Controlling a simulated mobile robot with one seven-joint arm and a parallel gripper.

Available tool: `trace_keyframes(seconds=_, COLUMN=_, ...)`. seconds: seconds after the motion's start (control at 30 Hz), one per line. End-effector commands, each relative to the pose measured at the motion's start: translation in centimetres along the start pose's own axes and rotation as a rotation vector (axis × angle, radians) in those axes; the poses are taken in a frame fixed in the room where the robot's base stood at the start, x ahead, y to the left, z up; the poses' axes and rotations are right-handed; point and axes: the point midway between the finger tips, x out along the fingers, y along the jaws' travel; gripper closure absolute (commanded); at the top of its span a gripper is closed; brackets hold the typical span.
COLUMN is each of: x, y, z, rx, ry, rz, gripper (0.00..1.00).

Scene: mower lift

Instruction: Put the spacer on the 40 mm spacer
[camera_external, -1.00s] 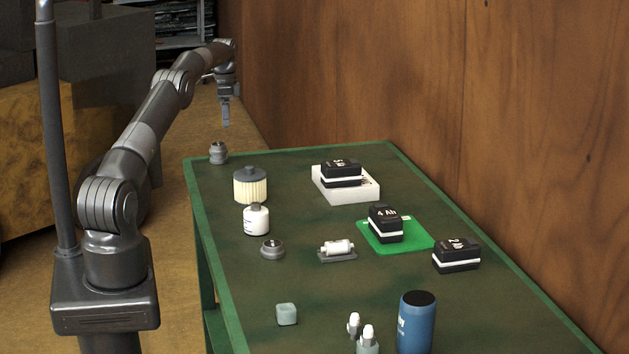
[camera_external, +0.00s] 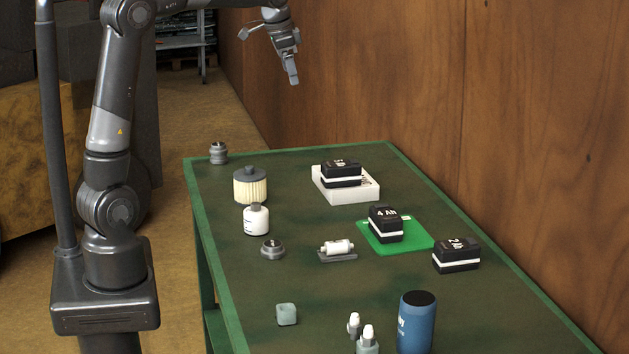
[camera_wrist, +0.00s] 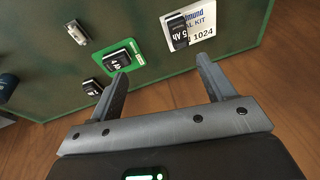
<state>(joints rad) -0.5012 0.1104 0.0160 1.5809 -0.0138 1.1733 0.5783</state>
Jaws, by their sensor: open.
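Two grey metal round parts that look like spacers are on the green table. One is a stepped, taller piece (camera_external: 218,153) at the table's far left corner. The other is a low, wide piece (camera_external: 272,249) with a marking on top, near the white bottle. I cannot read which is the 40 mm one. My gripper (camera_external: 292,78) is high above the far end of the table, right of the stepped piece and well clear of both. In the wrist view my gripper (camera_wrist: 163,88) is open with nothing between its fingers. Neither spacer shows there.
A ribbed filter (camera_external: 250,185) and white bottle (camera_external: 256,219) stand between the spacers. Black batteries sit on a white box (camera_external: 345,194), a green mat (camera_external: 407,244) and the table. A blue can (camera_external: 416,322), small bottles (camera_external: 367,340) and pale cube (camera_external: 286,314) are in front. A wooden wall is right.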

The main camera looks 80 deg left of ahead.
Motion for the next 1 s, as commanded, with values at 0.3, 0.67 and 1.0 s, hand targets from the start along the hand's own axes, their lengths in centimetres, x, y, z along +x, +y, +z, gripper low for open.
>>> trace_keyframes(seconds=0.3, x=-3.8, y=13.5, z=6.0, rx=-0.024, ry=0.098, rz=0.018, gripper=0.25)
trace_keyframes(seconds=0.67, x=-3.2, y=24.6, z=16.7, rx=-0.061, ry=0.203, rz=0.074, gripper=0.25)
trace_keyframes(seconds=1.0, x=-0.9, y=28.4, z=22.6, rx=-0.087, ry=0.249, rz=0.115, gripper=0.25)
